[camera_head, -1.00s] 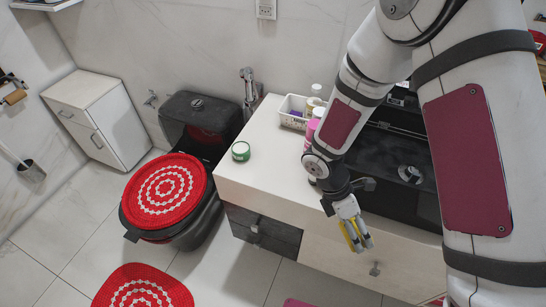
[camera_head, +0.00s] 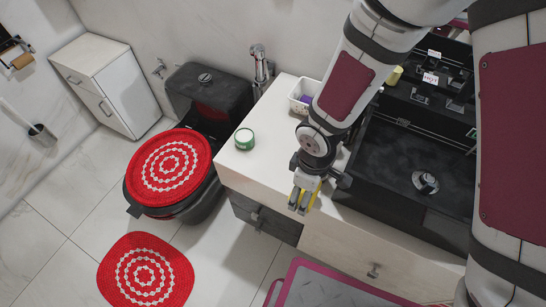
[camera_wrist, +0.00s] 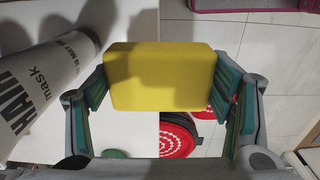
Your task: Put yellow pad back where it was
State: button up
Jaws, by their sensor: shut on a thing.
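The yellow pad (camera_wrist: 160,78) is a rounded block held between the two teal-lined fingers of my gripper (camera_wrist: 160,95) in the wrist view. In the head view my gripper (camera_head: 304,193) points down near the front edge of the white counter (camera_head: 238,172). Only a thin yellow strip of the pad (camera_head: 311,199) shows there between the fingers. The pad appears clear of the counter top, but its exact height is hard to tell.
A green jar (camera_head: 244,139) stands on the counter's left part. A white basket (camera_head: 303,95) is farther back. The black sink (camera_head: 400,160) lies to the right. A white hair mask tube (camera_wrist: 45,75) is close left of the pad in the wrist view.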

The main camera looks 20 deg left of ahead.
send_over(272, 164)
jog(key=shift+s+f+p, duration=0.1)
jog(key=shift+f+p, duration=0.3)
jog(key=shift+f, duration=0.35)
jog(key=shift+f+p, duration=0.35)
jog(key=shift+f, duration=1.4)
jog(key=o, duration=1.3)
notch_tip(272, 164, up, 12)
jog(key=shift+b, duration=0.45)
jog(key=shift+r, duration=0.1)
